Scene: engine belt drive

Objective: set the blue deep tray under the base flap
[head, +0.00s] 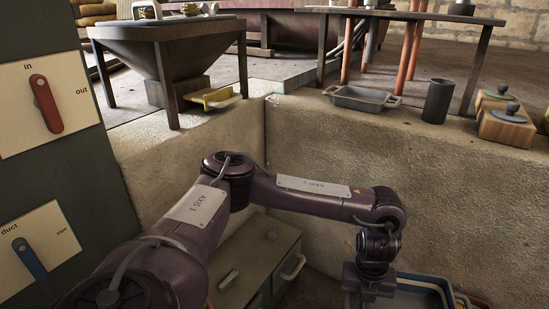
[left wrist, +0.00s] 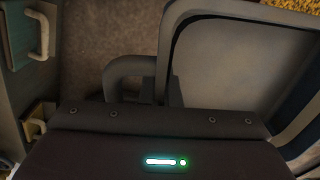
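A blue tray (head: 428,279) shows in part at the bottom right of the head view, low beside the stone wall, with a paler tray or lining inside its rim. My left gripper (head: 368,290) points down at its left side; the fingertips are hidden, so I cannot tell whether they touch it. In the left wrist view a grey tray with a looped handle (left wrist: 128,72) lies close under the gripper, with a bluish edge at the right. A yellow flap-like piece (head: 214,97) sits at the foot of the dark hopper (head: 170,50); I cannot tell if it is the base flap.
A grey two-handled tray (head: 362,99), a dark cylinder (head: 438,101) and lidded wooden boxes (head: 505,122) stand on the stone ledge. A drawer cabinet (head: 258,262) stands below my left arm. A panel with a red lever (head: 46,103) and a blue lever (head: 29,259) is at left.

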